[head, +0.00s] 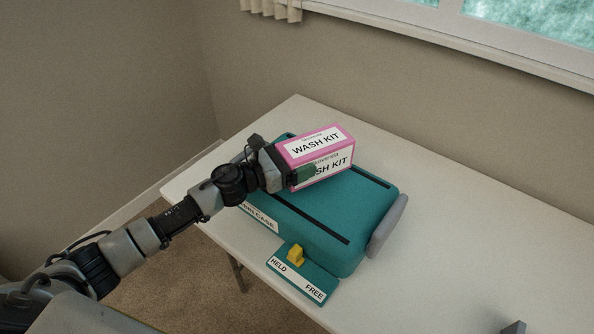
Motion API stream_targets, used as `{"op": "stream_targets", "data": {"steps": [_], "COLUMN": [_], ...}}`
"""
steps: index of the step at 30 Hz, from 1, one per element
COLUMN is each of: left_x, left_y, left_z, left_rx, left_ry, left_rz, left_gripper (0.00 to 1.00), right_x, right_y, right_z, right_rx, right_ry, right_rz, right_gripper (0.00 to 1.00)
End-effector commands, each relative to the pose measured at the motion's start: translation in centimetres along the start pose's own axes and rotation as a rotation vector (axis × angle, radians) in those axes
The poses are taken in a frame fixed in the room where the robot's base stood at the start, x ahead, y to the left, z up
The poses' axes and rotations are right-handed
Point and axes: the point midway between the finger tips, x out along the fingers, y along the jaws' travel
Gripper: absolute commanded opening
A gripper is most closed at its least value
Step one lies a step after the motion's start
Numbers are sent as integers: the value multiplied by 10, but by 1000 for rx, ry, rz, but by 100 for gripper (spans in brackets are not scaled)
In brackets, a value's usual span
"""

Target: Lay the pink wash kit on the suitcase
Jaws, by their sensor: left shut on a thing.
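The pink wash kit (340,139) is a box with white labels reading WASH KIT. My left gripper (290,168) comes in from the left and is shut on the near left end of the kit. The kit is over the back part of the teal suitcase (315,216), which lies flat on the white table. I cannot tell whether the kit touches the suitcase top. The gripper and kit hide part of the suitcase's far left side.
A teal plate marked HELD and FREE, with a yellow lever (296,255) near HELD, sits at the suitcase's front. A wall and window stand behind.

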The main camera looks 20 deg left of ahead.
Motion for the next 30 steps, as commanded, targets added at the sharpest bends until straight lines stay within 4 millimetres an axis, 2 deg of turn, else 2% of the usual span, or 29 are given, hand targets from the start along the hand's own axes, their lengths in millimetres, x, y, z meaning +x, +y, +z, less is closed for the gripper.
{"op": "stream_targets", "data": {"steps": [3,6,19,20,22,23,30], "left_x": [0,0,0,0,0,0,0], "left_y": [-2,-1,-1,-1,-1,-1,-1], "left_z": [-20,-31,-39,-39,-38,-38,-36], "left_rx": [-7,-5,0,-1,-1,-1,-1], "left_ry": [1,0,0,1,1,1,2], "left_rz": [1,1,0,0,1,1,1], "left_gripper": [55,55,55,86,97,100,100], "right_x": [1,1,6,6,4,4,3], "right_y": [1,1,3,3,3,3,3], "right_z": [0,0,0,0,0,0,-1], "right_rx": [0,0,1,1,1,1,1], "right_ry": [0,1,2,2,2,2,2], "right_rz": [1,2,4,4,4,4,4], "right_gripper": [0,0,0,0,0,0,0]}}
